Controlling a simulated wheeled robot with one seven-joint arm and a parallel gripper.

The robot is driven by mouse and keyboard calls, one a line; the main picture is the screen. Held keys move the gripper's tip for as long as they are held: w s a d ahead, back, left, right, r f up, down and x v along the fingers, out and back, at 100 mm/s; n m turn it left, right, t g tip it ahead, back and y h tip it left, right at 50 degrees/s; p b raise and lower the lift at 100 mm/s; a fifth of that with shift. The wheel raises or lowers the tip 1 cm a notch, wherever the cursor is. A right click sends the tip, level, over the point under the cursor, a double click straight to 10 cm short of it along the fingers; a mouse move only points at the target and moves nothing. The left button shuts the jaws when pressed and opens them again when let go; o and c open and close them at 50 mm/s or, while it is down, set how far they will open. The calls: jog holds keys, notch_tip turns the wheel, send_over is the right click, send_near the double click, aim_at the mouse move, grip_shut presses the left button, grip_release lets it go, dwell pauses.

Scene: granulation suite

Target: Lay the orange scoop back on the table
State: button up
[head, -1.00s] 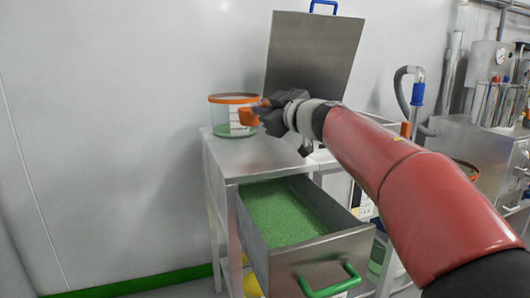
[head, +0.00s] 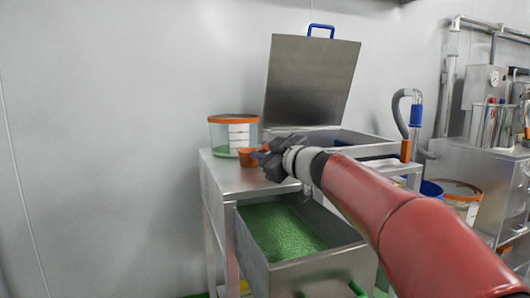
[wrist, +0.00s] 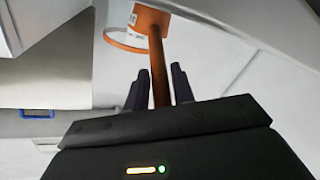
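The orange scoop (head: 248,157) is at the left tip of my gripper (head: 262,158), low over the table (head: 231,178). The scoop's cup (wrist: 152,18) points away from me, beside the orange-rimmed tub. I cannot tell whether the scoop touches the tabletop. My gripper hides part of the handle in the head view.
A clear tub (head: 233,134) with an orange rim stands behind the scoop. A steel bin with a raised lid (head: 310,80) is at the back right. An open drawer of green granules (head: 280,232) sticks out below the tabletop. Bare tabletop shows left of the scoop.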

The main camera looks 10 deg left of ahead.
jog(key=shift+o, duration=1.2)
jog(key=shift+r, duration=0.2)
jog(key=v, duration=1.2)
jog(key=shift+p, duration=0.35)
jog(key=shift+s, duration=0.1)
